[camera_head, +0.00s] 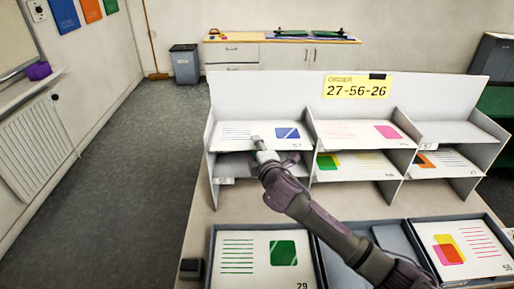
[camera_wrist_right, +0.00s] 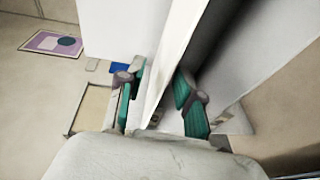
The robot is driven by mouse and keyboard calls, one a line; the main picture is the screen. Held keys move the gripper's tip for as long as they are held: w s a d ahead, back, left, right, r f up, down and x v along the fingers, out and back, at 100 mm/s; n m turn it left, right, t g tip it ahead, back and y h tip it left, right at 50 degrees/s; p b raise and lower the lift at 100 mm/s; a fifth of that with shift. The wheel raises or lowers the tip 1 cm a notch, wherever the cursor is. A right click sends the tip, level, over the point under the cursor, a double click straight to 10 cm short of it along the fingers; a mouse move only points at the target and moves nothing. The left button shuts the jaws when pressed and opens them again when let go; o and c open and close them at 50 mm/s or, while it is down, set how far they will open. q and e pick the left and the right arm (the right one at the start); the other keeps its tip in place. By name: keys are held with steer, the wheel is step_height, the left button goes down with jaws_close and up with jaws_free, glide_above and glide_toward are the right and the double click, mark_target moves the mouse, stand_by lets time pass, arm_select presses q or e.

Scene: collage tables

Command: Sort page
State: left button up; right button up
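A white page sorter (camera_head: 285,87) with two rows of three compartments stands on the table. A page with a blue square (camera_head: 287,132) lies in the top left compartment, and one with a pink shape (camera_head: 388,131) in the top middle. A green and yellow page (camera_head: 350,164) is bottom middle, and an orange and black page (camera_head: 437,161) bottom right. My right gripper (camera_head: 262,148) is at the front of the left column, partly covering it. In the wrist view its teal fingers (camera_wrist_right: 160,98) are apart, either side of a white sheet or panel (camera_wrist_right: 172,65). My left gripper is out of view.
A yellow order sign (camera_head: 357,91) reads 27-56-26. In front, a left tray holds a green page (camera_head: 245,262) marked 29. A right tray holds a pink and yellow page (camera_head: 480,258). The middle tray (camera_head: 397,240) is largely behind my arm. The top right compartment (camera_head: 455,132) looks empty.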

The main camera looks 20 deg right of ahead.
steer(key=s+r, duration=0.1)
steer(key=s, duration=1.1)
steer(key=shift+r, duration=0.25)
steer(key=shift+a, duration=0.1)
